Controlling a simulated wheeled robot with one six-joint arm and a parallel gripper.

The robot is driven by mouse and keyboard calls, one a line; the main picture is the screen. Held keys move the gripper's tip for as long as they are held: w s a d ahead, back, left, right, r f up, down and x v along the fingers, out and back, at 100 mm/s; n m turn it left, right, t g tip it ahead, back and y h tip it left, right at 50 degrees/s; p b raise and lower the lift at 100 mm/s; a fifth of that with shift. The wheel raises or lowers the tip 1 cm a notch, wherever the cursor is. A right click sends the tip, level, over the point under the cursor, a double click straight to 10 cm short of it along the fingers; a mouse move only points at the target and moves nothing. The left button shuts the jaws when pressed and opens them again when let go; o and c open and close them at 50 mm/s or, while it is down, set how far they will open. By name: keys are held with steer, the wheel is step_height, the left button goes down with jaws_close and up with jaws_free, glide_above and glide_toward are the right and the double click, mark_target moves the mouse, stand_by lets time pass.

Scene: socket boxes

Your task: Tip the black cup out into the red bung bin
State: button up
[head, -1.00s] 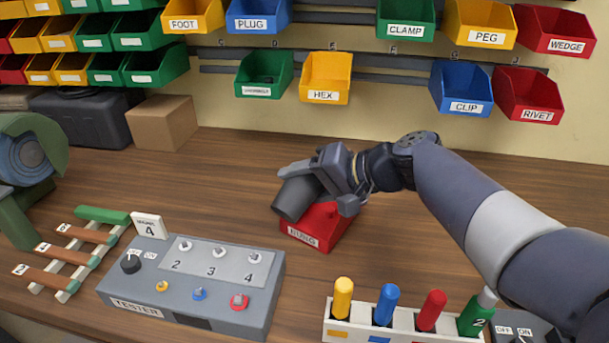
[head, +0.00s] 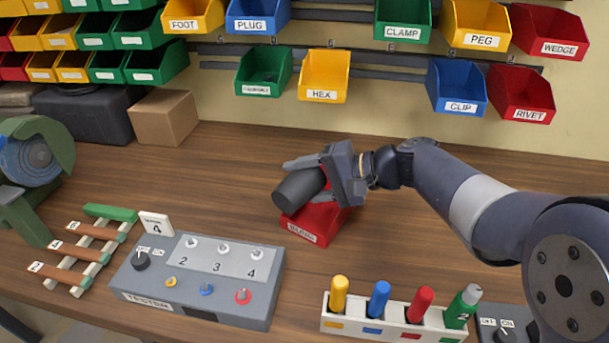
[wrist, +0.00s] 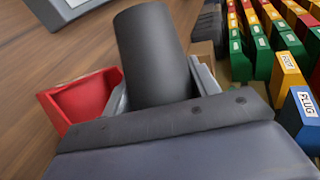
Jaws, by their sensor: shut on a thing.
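The black cup (head: 297,190) is held tilted, nearly on its side, over the red bung bin (head: 327,222) on the bench. Its free end points left and somewhat down in the head view. My gripper (head: 322,178) is shut on the cup, with a finger on either side of it. In the wrist view the cup (wrist: 152,55) stands between my gripper's fingers (wrist: 160,90), and the red bin (wrist: 80,98) shows to its left. The cup's inside and most of the bin's inside are hidden. I see nothing falling from the cup.
A grey tester box (head: 200,275) stands in front and left of the bin. A rack of coloured pegs (head: 392,322) is at the front right. A cardboard box (head: 163,118) is at the back left. Bins hang on the wall; bench behind the red bin is clear.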

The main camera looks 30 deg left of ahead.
steer(key=shift+w+r+m+g+y+p, duration=0.15)
steer(key=shift+m+g+y+p, duration=0.2)
steer(key=shift+p, duration=0.25)
steer(key=shift+w+d+m+g+y+p, duration=0.1)
steer(key=shift+w+m+g+y+p, duration=0.4)
steer(key=shift+m+p, duration=0.35)
steer(key=shift+w+d+m+g+y+p, duration=0.1)
steer(key=shift+w+m+g+y+p, duration=0.2)
steer(key=shift+m+g+p, duration=0.4)
steer(key=shift+w+d+r+m+g+y+p, duration=0.15)
steer(key=shift+w+m+y+p, duration=0.2)
steer(key=shift+m+p, duration=0.3)
steer(key=shift+w+a+f+m+g+y+p, duration=0.15)
steer(key=shift+w+m+y+p, duration=0.3)
steer(key=shift+m, duration=0.3)
steer(key=shift+w+d+r+m+g+y+p, duration=0.15)
steer(key=shift+w+m+y+p, duration=0.15)
steer(key=shift+m+p, duration=0.4)
